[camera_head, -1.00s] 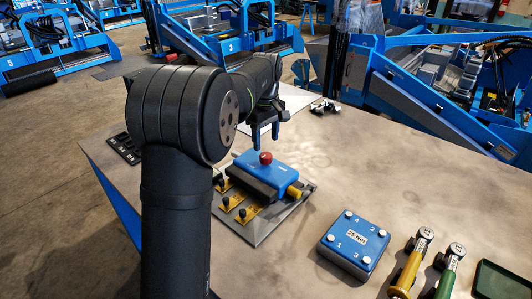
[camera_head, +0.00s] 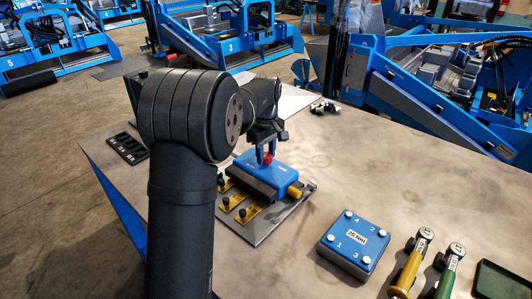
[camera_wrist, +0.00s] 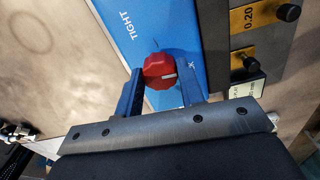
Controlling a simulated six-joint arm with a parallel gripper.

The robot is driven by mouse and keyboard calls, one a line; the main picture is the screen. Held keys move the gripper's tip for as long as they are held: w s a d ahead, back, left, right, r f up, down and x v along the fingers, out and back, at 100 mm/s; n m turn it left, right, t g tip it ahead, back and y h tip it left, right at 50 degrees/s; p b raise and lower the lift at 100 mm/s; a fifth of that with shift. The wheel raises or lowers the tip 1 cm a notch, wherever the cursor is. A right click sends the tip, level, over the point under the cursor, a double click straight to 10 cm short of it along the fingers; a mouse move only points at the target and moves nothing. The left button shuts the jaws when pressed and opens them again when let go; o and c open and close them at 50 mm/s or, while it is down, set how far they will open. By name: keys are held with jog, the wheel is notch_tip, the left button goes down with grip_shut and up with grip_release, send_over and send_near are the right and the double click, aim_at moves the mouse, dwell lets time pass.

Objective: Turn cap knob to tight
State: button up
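The red cap knob (camera_wrist: 160,70) sits on the blue block (camera_head: 284,173), with a white mark on its face pointing right in the wrist view. The word TIGHT is printed on the block (camera_wrist: 165,24), left of the knob in that view. Another label at the knob's right is partly hidden by a finger. My gripper (camera_wrist: 161,82) is lowered over the knob, its two blue fingers apart, one on each side. The fingers look close to the knob's sides; I cannot tell whether they touch. In the head view the knob (camera_head: 266,158) is partly hidden between the fingers.
The block rests on a grey plate (camera_head: 270,225), beside yellow tabs with black knobs (camera_head: 233,201). A blue box marked 75 Nm (camera_head: 353,243), yellow-handled (camera_head: 408,271) and green-handled (camera_head: 447,280) tools, and a dark tray (camera_head: 500,280) stand to the right. Black slots (camera_head: 126,148) lie left.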

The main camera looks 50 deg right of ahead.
jog(key=shift+m, duration=0.3)
jog(key=m, duration=0.3)
jog(key=shift+m, duration=0.4)
jog(key=m, duration=0.8)
jog(key=shift+m, duration=2.1)
jog(key=o, duration=1)
